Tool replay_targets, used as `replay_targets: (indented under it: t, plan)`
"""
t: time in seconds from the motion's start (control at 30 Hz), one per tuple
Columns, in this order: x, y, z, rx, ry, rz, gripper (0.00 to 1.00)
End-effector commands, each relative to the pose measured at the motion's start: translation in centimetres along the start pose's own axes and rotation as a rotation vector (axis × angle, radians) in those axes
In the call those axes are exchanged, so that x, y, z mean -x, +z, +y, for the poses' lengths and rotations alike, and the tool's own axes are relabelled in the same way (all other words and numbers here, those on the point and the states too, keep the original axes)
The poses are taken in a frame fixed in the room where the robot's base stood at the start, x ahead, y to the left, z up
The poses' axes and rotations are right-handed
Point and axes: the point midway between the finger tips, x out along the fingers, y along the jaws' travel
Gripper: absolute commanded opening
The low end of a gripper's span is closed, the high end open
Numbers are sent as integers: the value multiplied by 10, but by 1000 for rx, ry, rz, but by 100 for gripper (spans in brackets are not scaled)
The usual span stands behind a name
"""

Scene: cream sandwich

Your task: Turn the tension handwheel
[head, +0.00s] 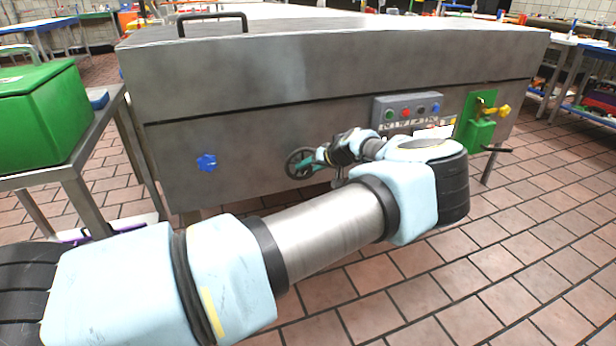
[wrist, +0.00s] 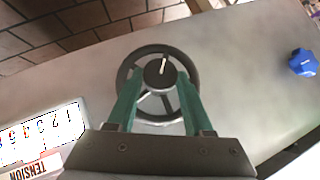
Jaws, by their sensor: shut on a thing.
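The tension handwheel (head: 300,163) is a dark spoked wheel on the front panel of the steel machine. In the wrist view the handwheel (wrist: 139,72) shows its dark rim, spokes and a round hub with a white pointer line. My gripper (head: 312,163) reaches it from the right in the head view. In the wrist view the green fingers of my gripper (wrist: 158,88) lie on either side of the hub and are shut on the wheel. A white scale plate labelled TENSION (wrist: 42,140) with numbers sits at the lower left there. The exact finger contact is partly hidden.
A blue knob (head: 207,162) is on the panel left of the wheel. A control box with coloured buttons (head: 407,107) and a green bracket with a yellow knob (head: 478,122) are to the right. A green crate (head: 38,115) stands on a side table. Tiled floor lies in front.

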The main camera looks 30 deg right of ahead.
Motion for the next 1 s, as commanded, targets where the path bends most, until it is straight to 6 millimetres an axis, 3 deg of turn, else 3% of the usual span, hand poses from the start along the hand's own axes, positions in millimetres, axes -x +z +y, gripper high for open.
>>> replay_targets:
  t: [0.03, 0.5, 1.0]
  plan:
    - [-4, 4, 7, -32, -24, 4, 0]
    - [-3, 2, 8, -241, -236, 2, 0]
    - [-2, 1, 6, -288, -282, -1, 0]
